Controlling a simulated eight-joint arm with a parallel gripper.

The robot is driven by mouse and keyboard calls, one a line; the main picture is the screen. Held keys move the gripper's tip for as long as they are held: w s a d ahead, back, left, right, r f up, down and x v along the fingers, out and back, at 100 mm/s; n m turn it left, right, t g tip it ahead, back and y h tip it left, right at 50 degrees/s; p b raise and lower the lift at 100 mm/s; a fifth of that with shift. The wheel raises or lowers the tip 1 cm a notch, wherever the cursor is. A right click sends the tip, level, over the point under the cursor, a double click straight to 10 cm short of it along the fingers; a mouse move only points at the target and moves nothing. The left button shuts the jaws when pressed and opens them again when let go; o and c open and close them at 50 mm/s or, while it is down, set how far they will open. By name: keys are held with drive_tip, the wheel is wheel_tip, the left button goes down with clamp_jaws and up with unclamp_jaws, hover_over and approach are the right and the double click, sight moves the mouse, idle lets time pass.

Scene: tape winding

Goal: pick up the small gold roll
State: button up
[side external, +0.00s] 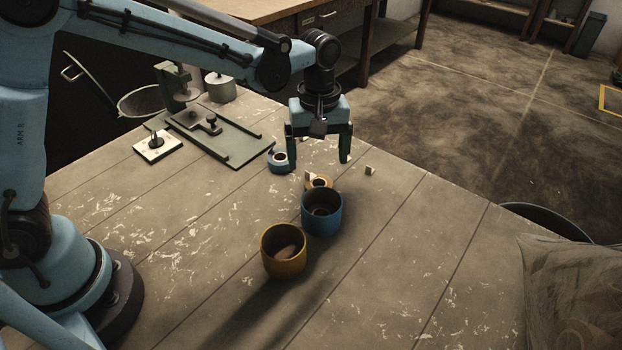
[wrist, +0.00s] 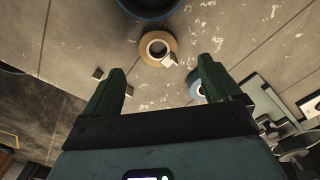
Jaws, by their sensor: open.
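The small gold roll (side external: 320,183) lies flat on the table, just behind the blue cup, with a pale tape end at its side. In the wrist view the gold roll (wrist: 157,48) shows its dark core and sits ahead of the space between the fingers. My gripper (side external: 318,160) is open and empty above the table, pointing down, a little behind the roll and apart from it. Its two green fingers also show in the wrist view (wrist: 160,82). A small blue roll (side external: 279,163) lies near the left finger in the side view.
A blue cup (side external: 322,213) and a gold cup (side external: 285,252) stand in front of the roll. A small pale block (side external: 370,170) lies to its right. A green metal fixture (side external: 212,135) stands at the back left.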

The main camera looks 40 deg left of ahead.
sight(319, 176)
drive_tip(key=shift+d+f, duration=0.15)
drive_tip(key=shift+f, duration=2.95)
drive_tip(key=c, duration=1.1)
